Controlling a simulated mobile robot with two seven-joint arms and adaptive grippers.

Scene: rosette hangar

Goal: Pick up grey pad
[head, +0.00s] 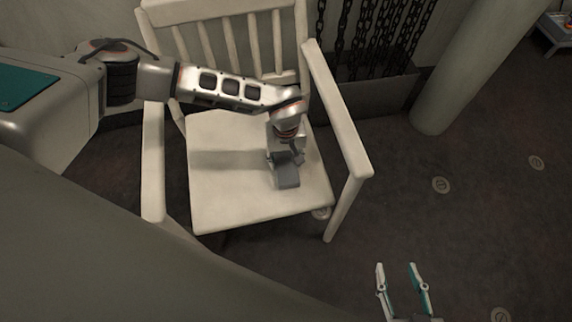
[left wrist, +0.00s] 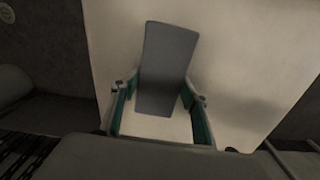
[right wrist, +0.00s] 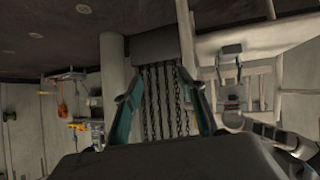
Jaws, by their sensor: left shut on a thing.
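The grey pad (head: 288,178) is at the front right part of the pale chair's seat (head: 225,205). In the left wrist view the pad (left wrist: 168,55) is a flat grey oblong over the pale seat. My left gripper (head: 284,157) points down from above, shut on the pad, with a finger at each side of it. I cannot tell whether the pad still touches the seat. My right gripper (head: 396,268) is open and empty over the dark floor, low in the head view; its spread fingers show in the right wrist view (right wrist: 161,78).
The chair's right armrest (head: 338,110) stands close beside my left gripper, and its slatted back (head: 225,40) rises behind. Dark chains (head: 372,35) hang behind the chair. A pale column (head: 475,70) stands at the right. The floor right of the chair is mostly clear.

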